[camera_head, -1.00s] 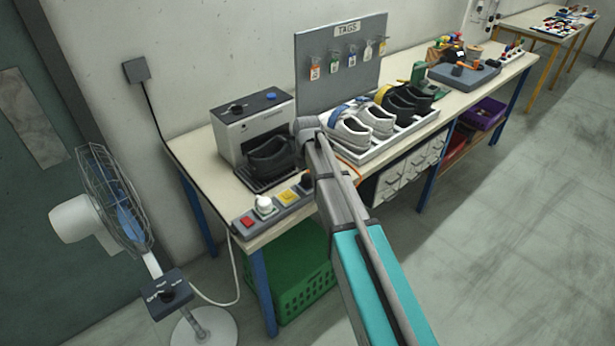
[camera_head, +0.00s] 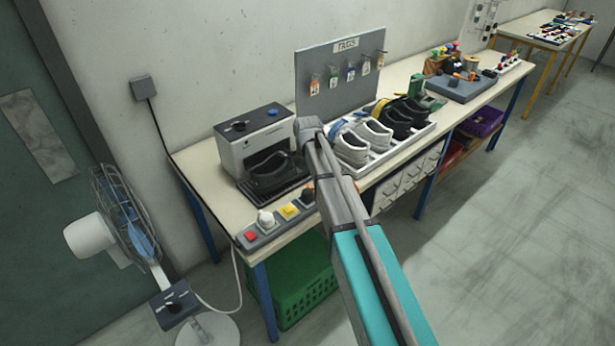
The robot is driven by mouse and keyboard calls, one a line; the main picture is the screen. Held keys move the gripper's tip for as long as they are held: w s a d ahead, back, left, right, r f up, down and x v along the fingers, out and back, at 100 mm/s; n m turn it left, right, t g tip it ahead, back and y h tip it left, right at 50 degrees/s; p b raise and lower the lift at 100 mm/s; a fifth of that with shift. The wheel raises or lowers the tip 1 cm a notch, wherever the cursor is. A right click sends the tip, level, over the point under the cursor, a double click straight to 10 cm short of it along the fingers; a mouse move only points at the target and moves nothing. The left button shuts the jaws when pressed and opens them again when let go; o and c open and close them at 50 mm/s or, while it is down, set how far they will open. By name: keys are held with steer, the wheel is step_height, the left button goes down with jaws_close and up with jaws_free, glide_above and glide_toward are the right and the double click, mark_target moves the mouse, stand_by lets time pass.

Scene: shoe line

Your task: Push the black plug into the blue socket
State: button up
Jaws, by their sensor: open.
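A grey power strip (camera_head: 262,240) lies along the front left edge of the workbench. On it I see a red socket (camera_head: 250,237), a white plug (camera_head: 266,219) standing upright and a yellow socket (camera_head: 289,211). A small dark piece (camera_head: 307,197), probably the black plug, shows at the strip's right end, partly covered by my arm. I cannot tell whether it sits in a socket. The blue socket is not visible. My arm crosses the middle of the view, and my gripper does not show, probably hidden behind the arm.
A grey machine (camera_head: 255,140) with a dark shoe stands behind the strip. A white tray (camera_head: 405,143) of shoes is right of my arm. A tag board (camera_head: 340,85) stands behind. A fan (camera_head: 125,220) stands left, a green crate (camera_head: 300,290) below the bench.

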steer(key=s+d+r+m+p, duration=0.1)
steer(key=s+d+m, duration=0.2)
steer(key=s+d, duration=0.4)
steer(key=shift+s+r, duration=0.3)
steer(key=shift+s, duration=0.05)
steer(key=shift+s+d, duration=0.1)
stand_by(0.4)
steer(key=s+d+m, duration=0.3)
steer(key=s+m, duration=1.2)
steer(key=m, duration=0.7)
steer(key=shift+s+d, duration=0.15)
steer(key=shift+d, duration=0.05)
